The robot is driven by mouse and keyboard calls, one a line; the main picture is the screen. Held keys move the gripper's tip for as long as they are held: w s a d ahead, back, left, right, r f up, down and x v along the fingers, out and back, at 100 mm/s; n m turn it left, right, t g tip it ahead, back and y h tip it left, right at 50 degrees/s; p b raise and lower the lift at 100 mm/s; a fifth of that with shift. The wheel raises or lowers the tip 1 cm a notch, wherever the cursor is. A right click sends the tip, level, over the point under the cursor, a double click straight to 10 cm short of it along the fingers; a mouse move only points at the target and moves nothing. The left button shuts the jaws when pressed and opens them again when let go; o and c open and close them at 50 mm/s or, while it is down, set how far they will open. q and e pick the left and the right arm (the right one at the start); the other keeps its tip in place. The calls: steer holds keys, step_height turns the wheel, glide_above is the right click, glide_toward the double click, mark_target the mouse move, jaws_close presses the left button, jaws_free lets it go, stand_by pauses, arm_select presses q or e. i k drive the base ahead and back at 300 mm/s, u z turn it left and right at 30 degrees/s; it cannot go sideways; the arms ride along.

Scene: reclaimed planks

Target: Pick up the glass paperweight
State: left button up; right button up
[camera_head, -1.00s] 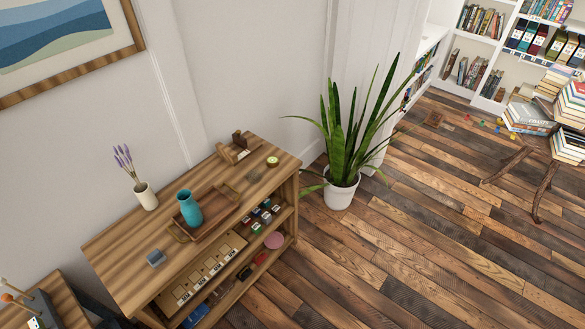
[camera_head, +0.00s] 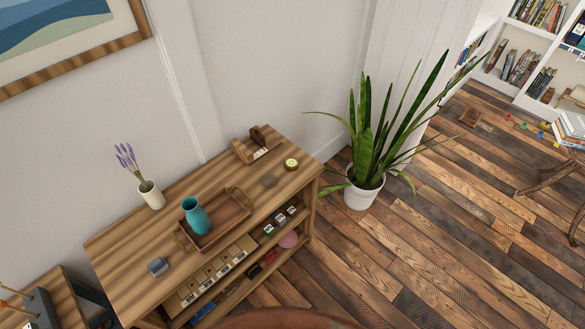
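No object is clearly recognisable as a glass paperweight at this size. Small candidates lie on the wooden shelf unit's top (camera_head: 120,245). I cannot tell which, if any, is glass. Neither of my grippers is in view.
A teal vase (camera_head: 196,216) stands in a wooden tray (camera_head: 232,221). A white vase with lavender (camera_head: 151,195) and a wooden holder (camera_head: 243,151) stand along the wall. A potted plant (camera_head: 363,196) is right of the unit. A brown curved shape (camera_head: 285,319) crosses the bottom edge. Plank floor opens right.

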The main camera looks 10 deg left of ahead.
mark_target(269, 180)
steer(key=u, duration=0.25)
steer(key=i, duration=0.65)
steer(key=u, duration=0.5)
